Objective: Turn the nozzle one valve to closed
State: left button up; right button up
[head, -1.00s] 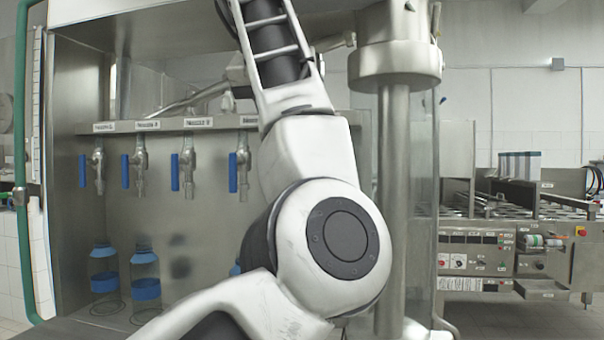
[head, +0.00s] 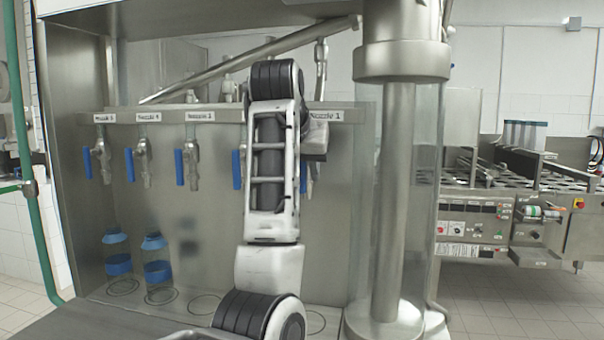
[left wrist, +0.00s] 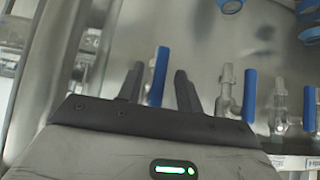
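The nozzle one valve sits under the "Nozzle 1" label (head: 326,116) on the filler's rail. It is mostly hidden behind my left arm in the head view, where a bit of its blue handle (head: 310,187) shows. In the left wrist view, which is upside down, a blue handle (left wrist: 158,76) stands between the two dark fingers of my left gripper (left wrist: 158,88). The fingers are apart, with gaps beside the handle; I cannot tell whether either touches it. The handle runs along the nozzle pipe. My right gripper is not in view.
More valves with blue handles hang left along the rail, such as the one under "Nozzle 3" (head: 187,165). Two blue-banded bottles (head: 118,258) (head: 157,268) stand on the filler's floor at left. A thick steel column (head: 388,200) stands close on the right.

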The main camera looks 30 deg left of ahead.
pick_arm(q)
jog(key=shift+x, duration=0.9)
grip_shut()
jog(key=shift+s+a+r+m+t+y, duration=0.1)
jog(key=shift+a+r+m+y, duration=0.35)
jog(key=shift+m+y, duration=1.4)
jog(key=shift+s+a+r+m+t+y, duration=0.1)
jog(key=shift+a+r+m+y, duration=0.3)
jog(key=shift+m+y, duration=1.45)
jog(key=shift+s+a+r+m+t+y, duration=0.1)
jog(key=shift+a+r+m+y, duration=0.55)
jog(key=shift+y, duration=2.15)
jog(key=shift+d+f+m, duration=0.15)
jog(key=shift+d+m, duration=0.1)
